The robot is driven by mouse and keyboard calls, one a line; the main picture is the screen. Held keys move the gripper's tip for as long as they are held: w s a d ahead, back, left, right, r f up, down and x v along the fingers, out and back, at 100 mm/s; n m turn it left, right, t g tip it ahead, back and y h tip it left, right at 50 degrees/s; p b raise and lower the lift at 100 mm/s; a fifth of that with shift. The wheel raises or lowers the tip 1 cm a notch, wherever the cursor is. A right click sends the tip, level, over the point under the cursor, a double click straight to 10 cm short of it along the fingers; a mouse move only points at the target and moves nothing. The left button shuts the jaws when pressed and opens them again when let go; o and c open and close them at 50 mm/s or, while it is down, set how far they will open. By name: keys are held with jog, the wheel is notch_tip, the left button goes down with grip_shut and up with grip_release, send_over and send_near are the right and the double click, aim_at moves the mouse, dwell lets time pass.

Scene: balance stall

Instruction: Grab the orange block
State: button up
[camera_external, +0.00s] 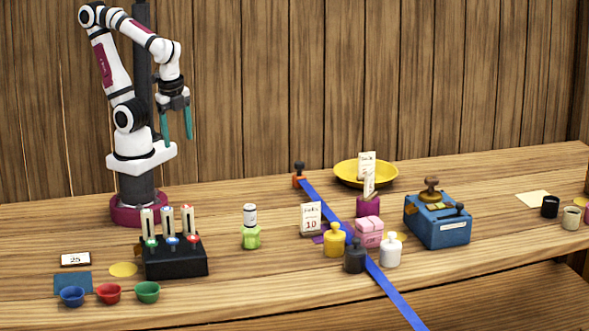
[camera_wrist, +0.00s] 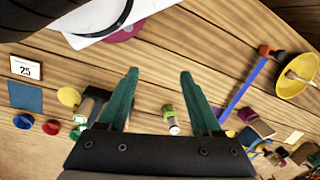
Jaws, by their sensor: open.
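In the wrist view the orange block (camera_wrist: 264,50) is at the upper right, at the end of the blue strip (camera_wrist: 240,88). My gripper (camera_external: 176,138) is open and empty, raised well above the table and to the left of the orange block. In the wrist view, the green fingers of my gripper (camera_wrist: 159,72) are spread apart with nothing between them.
A yellow dish (camera_external: 348,178) lies right of the orange block. Weights, a pink block (camera_external: 369,231) and a blue box (camera_external: 440,224) stand nearer the front. A black rack (camera_external: 176,262) and coloured bowls are front left. Table left of the orange block is clear.

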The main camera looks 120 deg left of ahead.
jog(key=shift+o, duration=0.5)
jog(key=w+a+f+n+h, duration=0.1)
jog(key=w+a+n+h, duration=0.2)
jog(key=w+n+h, duration=0.8)
jog(key=n+t+y, duration=0.7)
jog(key=n+t, duration=0.6)
jog(key=n, duration=1.5)
send_over(299, 175)
jog(key=s, duration=0.2)
jog(key=f, duration=0.9)
jog(key=shift+a+f, duration=0.15)
jog(key=shift+a, duration=0.15)
jog(key=shift+n+t, duration=0.3)
jog(key=shift+n, duration=0.1)
jog(key=f, duration=0.7)
jog(key=shift+a+f, duration=0.2)
jog(key=x, duration=0.5)
jog(key=shift+r, duration=0.1)
jog(key=shift+s, duration=0.1)
grip_shut()
